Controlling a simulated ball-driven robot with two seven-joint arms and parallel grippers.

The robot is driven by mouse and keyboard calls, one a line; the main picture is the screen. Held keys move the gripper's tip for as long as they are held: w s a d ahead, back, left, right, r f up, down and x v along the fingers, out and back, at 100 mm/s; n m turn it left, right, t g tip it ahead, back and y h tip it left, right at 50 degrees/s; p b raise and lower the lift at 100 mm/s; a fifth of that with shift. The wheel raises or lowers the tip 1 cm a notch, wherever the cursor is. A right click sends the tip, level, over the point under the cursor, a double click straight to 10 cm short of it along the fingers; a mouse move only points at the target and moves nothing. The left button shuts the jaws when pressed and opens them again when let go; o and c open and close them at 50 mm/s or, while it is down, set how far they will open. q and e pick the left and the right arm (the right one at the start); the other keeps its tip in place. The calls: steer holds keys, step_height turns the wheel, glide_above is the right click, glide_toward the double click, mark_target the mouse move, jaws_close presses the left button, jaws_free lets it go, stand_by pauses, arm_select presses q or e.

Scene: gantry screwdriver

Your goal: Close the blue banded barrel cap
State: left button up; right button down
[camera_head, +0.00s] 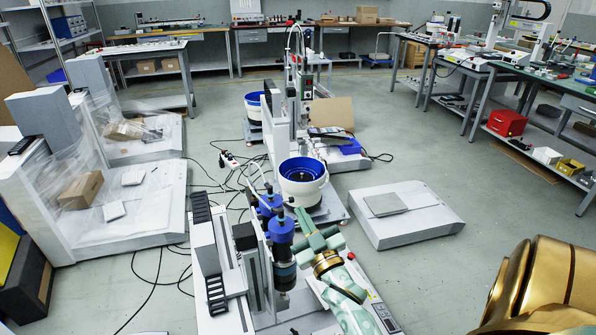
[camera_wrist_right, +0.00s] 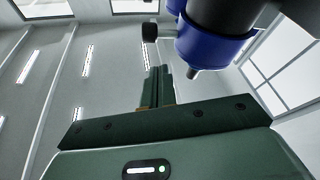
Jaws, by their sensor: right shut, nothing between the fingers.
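The blue banded barrel (camera_head: 281,238) stands upright on the gantry screwdriver in the head view, with a blue upper part and a dark lower part. A second blue-topped unit (camera_head: 268,207) stands just behind it. In the right wrist view the barrel's blue band (camera_wrist_right: 208,48) is close, at the upper right, with a dark knob (camera_wrist_right: 150,32) sticking out to its left. I cannot tell clearly how the cap sits. My right gripper (camera_head: 303,218) is just right of the barrel; its green fingers (camera_wrist_right: 157,88) are together and empty. My left gripper is out of view.
A white feeder bowl with a blue inside (camera_head: 303,180) stands behind my right gripper. A low white platform (camera_head: 405,212) lies on the floor to the right. Loose black cables (camera_head: 158,278) cross the floor at left. Open floor lies right of the gantry.

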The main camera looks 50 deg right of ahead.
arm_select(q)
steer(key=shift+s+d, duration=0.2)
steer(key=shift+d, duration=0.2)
arm_select(e)
steer(key=f, duration=0.2)
steer(key=d+m, duration=0.1)
steer(key=shift+s+d+f+h, duration=0.1)
steer(key=shift+s+f+h, duration=0.2)
steer(key=shift+s+f, duration=0.1)
steer(key=shift+f, duration=0.1)
